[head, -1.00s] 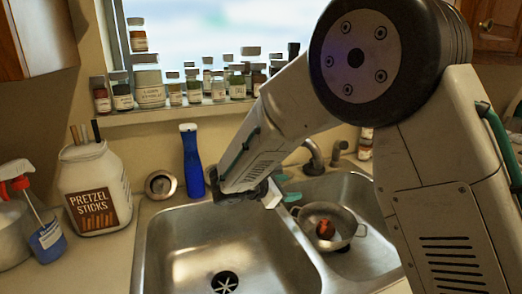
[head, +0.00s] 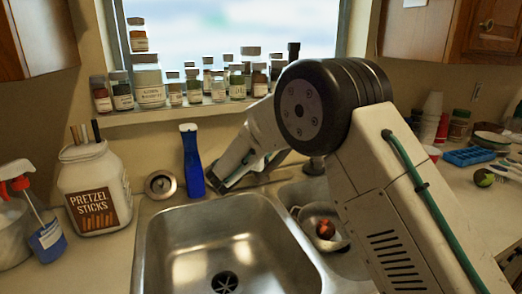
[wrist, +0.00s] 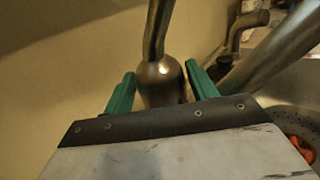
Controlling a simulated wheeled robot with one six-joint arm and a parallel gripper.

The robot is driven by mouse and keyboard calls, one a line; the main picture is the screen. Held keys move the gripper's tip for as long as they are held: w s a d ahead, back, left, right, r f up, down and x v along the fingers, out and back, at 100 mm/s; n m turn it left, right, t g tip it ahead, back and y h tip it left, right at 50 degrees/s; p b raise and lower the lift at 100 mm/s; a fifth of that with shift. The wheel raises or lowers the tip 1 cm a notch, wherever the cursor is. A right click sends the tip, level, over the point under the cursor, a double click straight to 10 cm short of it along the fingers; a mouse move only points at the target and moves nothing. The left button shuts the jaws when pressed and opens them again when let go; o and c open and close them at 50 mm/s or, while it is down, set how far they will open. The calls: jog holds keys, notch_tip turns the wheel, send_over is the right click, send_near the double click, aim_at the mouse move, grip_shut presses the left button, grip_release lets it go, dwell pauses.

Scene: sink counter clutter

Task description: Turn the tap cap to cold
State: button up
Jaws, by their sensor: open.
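The tap cap (wrist: 162,80) is a rounded brushed-metal dome with a thin lever (wrist: 157,28) rising from it, near the middle of the wrist view. My gripper (wrist: 161,72) is open, with one green finger on each side of the cap. I cannot tell whether either finger touches it. The tap's spout (wrist: 278,48) slants away at right in the wrist view. In the head view my arm hides the cap and the fingers.
The left sink basin (head: 215,245) is empty. A colander (head: 338,238) with a red item stands in the right basin. A blue bottle (head: 191,160) stands left of my arm. Several jars line the windowsill (head: 175,117) behind. A pretzel jar (head: 92,190) stands at left.

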jog(key=shift+w+d, duration=0.15)
jog(key=shift+w, duration=0.1)
jog(key=c, duration=0.7)
jog(key=shift+d+r+n+t+y, duration=0.1)
jog(key=shift+n+t+y, duration=0.5)
jog(key=shift+n+y, duration=0.45)
jog(key=shift+n+t+y, duration=0.4)
jog(key=shift+n+y, duration=0.05)
jog(key=shift+y, duration=0.6)
jog(key=o, duration=0.7)
